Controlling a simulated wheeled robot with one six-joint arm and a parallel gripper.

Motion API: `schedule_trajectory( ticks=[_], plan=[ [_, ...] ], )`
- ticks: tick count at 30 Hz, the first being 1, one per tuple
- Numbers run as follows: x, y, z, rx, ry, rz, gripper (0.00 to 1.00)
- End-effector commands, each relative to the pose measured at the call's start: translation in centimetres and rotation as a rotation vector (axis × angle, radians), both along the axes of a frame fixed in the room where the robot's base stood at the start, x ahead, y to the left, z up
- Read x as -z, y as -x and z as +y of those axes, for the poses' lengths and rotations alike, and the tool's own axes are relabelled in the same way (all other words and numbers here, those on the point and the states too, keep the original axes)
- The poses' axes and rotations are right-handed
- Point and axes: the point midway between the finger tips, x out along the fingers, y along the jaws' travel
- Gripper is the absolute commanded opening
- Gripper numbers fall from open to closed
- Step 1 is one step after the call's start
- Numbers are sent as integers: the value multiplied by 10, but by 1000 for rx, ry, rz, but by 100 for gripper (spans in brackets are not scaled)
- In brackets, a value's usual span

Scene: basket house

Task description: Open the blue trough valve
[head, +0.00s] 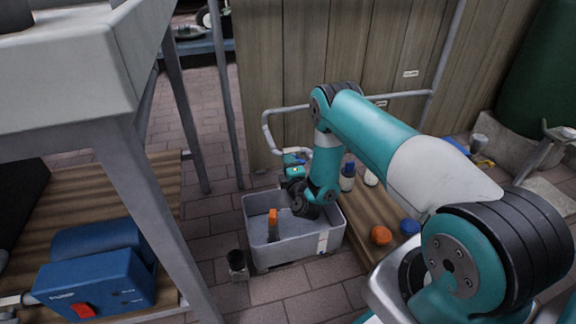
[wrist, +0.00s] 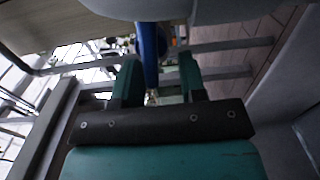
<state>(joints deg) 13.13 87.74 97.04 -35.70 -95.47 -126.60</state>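The blue valve lever (wrist: 150,55) shows in the wrist view, upright between the two teal fingers of my gripper (wrist: 158,82). The gripper is open. The lever is close to the left finger, with a clear gap to the right finger; I cannot tell whether it touches the left one. In the head view my gripper (head: 293,160) is at the end of the grey pipe (head: 266,128), above the back of the grey trough (head: 254,243). The valve is mostly hidden there by my gripper and wrist. An orange-topped item (head: 273,222) stands in the trough.
A wooden board (head: 375,215) right of the trough carries bottles (head: 347,178), an orange object (head: 381,235) and a blue one (head: 409,227). A small dark cup (head: 237,262) stands left. A table leg (head: 150,200) and wooden wall (head: 290,60) bound the space.

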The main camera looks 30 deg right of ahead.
Motion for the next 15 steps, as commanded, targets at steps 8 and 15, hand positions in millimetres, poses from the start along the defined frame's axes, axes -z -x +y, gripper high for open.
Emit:
schedule_trajectory(
  ticks=[8,15],
  plan=[
    [-3,4,5,-5,-2,-1,38],
    [-6,50,17,-6,-1,4,38]
  ],
)
